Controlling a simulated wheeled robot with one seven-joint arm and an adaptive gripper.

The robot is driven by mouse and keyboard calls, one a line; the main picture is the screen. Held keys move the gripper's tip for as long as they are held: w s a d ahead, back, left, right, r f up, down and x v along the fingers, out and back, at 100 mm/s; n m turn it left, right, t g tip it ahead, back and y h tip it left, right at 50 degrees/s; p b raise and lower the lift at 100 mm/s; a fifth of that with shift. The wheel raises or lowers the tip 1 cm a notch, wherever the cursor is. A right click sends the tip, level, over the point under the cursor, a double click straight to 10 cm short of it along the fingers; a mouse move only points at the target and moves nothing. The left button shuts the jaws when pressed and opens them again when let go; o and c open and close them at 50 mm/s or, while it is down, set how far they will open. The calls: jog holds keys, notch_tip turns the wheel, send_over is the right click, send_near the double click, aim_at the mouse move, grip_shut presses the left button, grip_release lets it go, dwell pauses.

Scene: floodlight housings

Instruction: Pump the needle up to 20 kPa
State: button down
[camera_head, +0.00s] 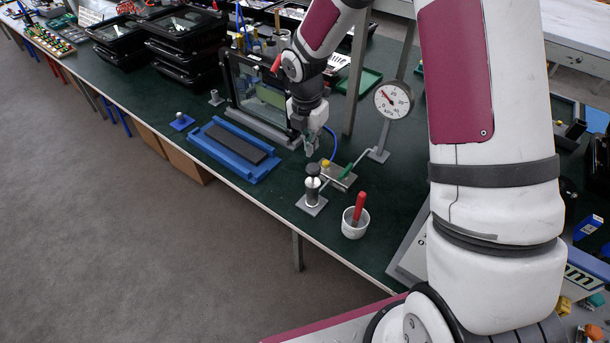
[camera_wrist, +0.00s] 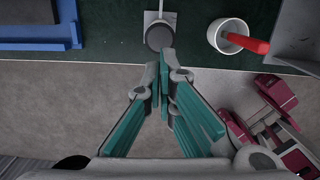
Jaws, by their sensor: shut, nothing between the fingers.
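The hand pump (camera_head: 312,190) stands upright on a small grey plate, with a round dark knob (camera_head: 313,169) on top. The knob also shows in the wrist view (camera_wrist: 159,37), just beyond my fingertips. The round white gauge (camera_head: 394,99) stands on a post behind the pump. Its needle points to the upper left, but its exact reading is too small to tell. A pipe fitting with a green handle (camera_head: 346,171) lies between pump and gauge. My gripper (camera_head: 309,151) is shut and empty, above and slightly behind the knob, apart from it. Its teal fingers meet in the wrist view (camera_wrist: 163,65).
A white cup (camera_head: 354,229) with a red-handled tool (camera_head: 359,205) stands right of the pump near the table edge. A blue tray (camera_head: 215,153) with a dark slab lies to the left. A glass-fronted frame (camera_head: 258,95) stands behind my gripper.

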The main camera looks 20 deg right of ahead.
aim_at(312, 168)
jog(key=shift+d+f, duration=0.1)
jog(key=shift+f, duration=0.1)
dwell(0.4)
jog(key=f, duration=0.2)
jog(key=f+b, duration=0.1)
jog(key=f, duration=0.3)
jog(key=shift+w+d+f+b, duration=0.2)
jog(key=shift+w+d+b, duration=0.1)
jog(key=shift+b, duration=0.1)
jog(key=shift+f, duration=0.15)
jog(key=shift+f, duration=0.1)
